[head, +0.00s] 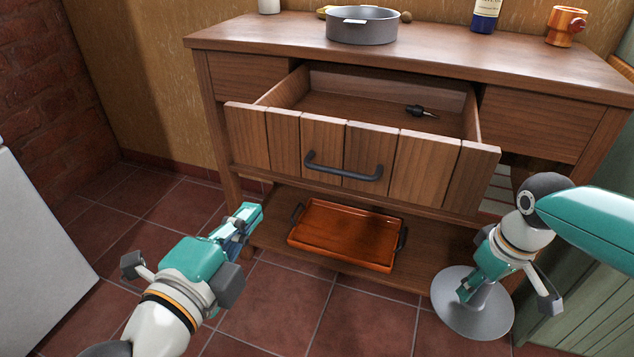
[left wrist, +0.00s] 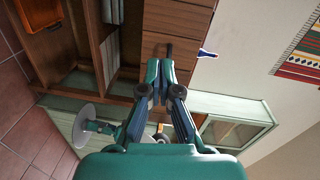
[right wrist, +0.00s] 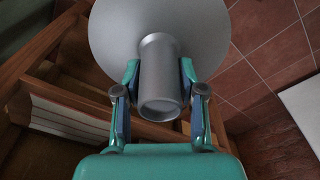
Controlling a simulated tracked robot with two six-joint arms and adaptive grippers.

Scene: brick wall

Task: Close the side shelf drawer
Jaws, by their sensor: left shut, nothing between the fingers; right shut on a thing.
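The wooden sideboard's middle drawer (head: 372,157) is pulled well out, its inside showing. Its plank front carries a dark bar handle (head: 343,172). A small dark object with a metal tip (head: 420,111) lies inside. My left gripper (head: 250,216) is shut and empty, low in front of the drawer's left end and apart from it. It also shows shut in the left wrist view (left wrist: 162,95). My right gripper (head: 468,288) is at the lower right, shut on the stem of a grey metal stand (right wrist: 160,75) with a wide round disc (head: 473,302).
An orange tray (head: 345,234) lies on the low shelf under the drawer. A grey pan (head: 361,26), a bottle (head: 486,14) and an orange mug (head: 566,25) stand on the top. A white unit is at the left edge. Tiled floor in front is open.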

